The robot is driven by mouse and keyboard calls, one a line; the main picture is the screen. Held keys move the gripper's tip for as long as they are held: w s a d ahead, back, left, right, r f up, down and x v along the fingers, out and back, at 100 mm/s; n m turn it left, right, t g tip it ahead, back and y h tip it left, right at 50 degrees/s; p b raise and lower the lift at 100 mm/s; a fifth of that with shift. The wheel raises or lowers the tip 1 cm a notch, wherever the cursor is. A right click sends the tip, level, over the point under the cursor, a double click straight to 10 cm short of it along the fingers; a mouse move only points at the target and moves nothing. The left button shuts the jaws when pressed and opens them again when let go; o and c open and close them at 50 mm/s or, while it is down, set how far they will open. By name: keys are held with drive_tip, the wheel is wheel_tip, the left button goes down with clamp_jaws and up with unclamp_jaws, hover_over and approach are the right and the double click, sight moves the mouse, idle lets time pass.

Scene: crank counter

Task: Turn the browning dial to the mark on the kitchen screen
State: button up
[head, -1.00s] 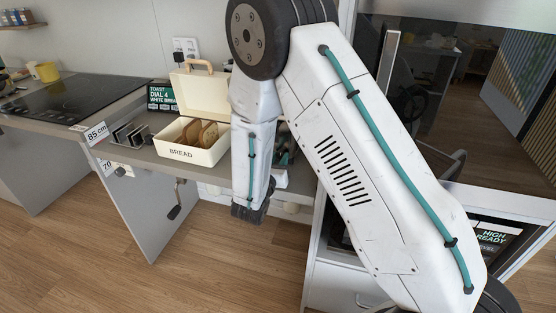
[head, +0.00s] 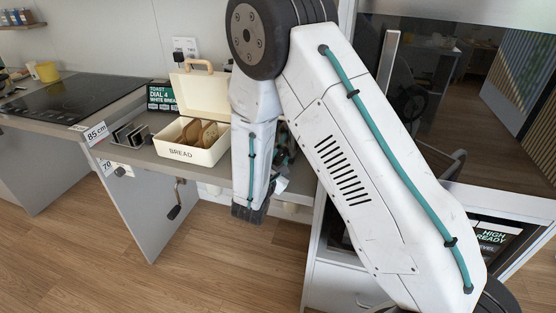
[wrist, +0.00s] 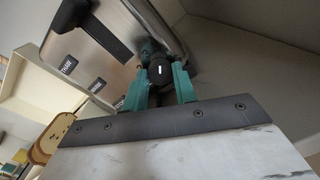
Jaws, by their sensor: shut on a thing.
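The kitchen screen (head: 161,97) stands at the back of the counter in the head view and reads TOAST DIAL 4 WHITE BREAD. In the wrist view the browning dial (wrist: 160,70) is a dark round knob with a short white mark pointing roughly up in the picture. The steel toaster body (wrist: 95,55), with a black lever and labels, is beside it. My gripper (wrist: 160,87) has its green fingers shut on the dial, one on each side. The dial's scale numbers cannot be read. In the head view my arm hides the dial and most of the toaster.
A cream bread bin (head: 203,156) with slices and an open lid stands left of my arm. A metal rack (head: 130,136) and a black hob (head: 68,95) are farther left. A hand crank (head: 176,204) sticks out below the counter. The floor in front is clear.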

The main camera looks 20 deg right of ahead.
drive_tip(key=shift+m, duration=0.4)
drive_tip(key=o, duration=1)
drive_tip(key=shift+c, duration=0.2)
drive_tip(key=v, duration=0.7)
drive_tip(key=shift+s+a, duration=0.25)
drive_tip(key=shift+s, duration=0.1)
